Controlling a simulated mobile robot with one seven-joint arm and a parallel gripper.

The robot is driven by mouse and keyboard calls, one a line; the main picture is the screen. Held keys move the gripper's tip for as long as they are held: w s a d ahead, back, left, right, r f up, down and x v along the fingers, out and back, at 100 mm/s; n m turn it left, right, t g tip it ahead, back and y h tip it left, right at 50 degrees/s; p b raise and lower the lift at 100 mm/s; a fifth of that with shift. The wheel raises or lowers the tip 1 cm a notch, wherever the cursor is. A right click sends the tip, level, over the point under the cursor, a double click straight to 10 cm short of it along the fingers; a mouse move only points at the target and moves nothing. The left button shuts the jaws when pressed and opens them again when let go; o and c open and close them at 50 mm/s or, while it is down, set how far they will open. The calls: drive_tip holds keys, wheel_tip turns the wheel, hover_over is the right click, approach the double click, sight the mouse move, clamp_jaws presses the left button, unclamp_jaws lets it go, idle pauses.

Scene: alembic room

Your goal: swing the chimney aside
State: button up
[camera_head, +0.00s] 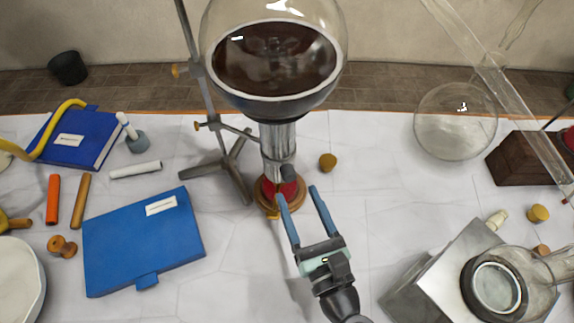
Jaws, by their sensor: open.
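The chimney (278,146) is a shiny metal tube standing upright below a round flask (275,65) of dark liquid. A small dark knob (288,173) shows on its lower front. Below it is a red and brass burner base (270,194) on the white table. My gripper (297,193) is open and empty, with blue fingers pointing at the base and knob. The left finger overlaps the burner in the picture; the right finger is to its right. I cannot tell whether either finger touches anything.
A metal tripod stand (222,168) with clamps rises just left of the chimney. A cork (327,161) lies to its right. A blue folder (145,242) lies at left, a metal box (450,275) with glassware at lower right. A clear round flask (455,122) stands at right.

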sight(289, 179)
drive_tip(key=x, duration=0.7)
drive_tip(key=shift+w, duration=0.1)
clamp_jaws()
drive_tip(key=shift+a, duration=0.1)
drive_tip(key=shift+a+r, duration=0.1)
drive_tip(key=shift+r, duration=0.1)
idle(0.9)
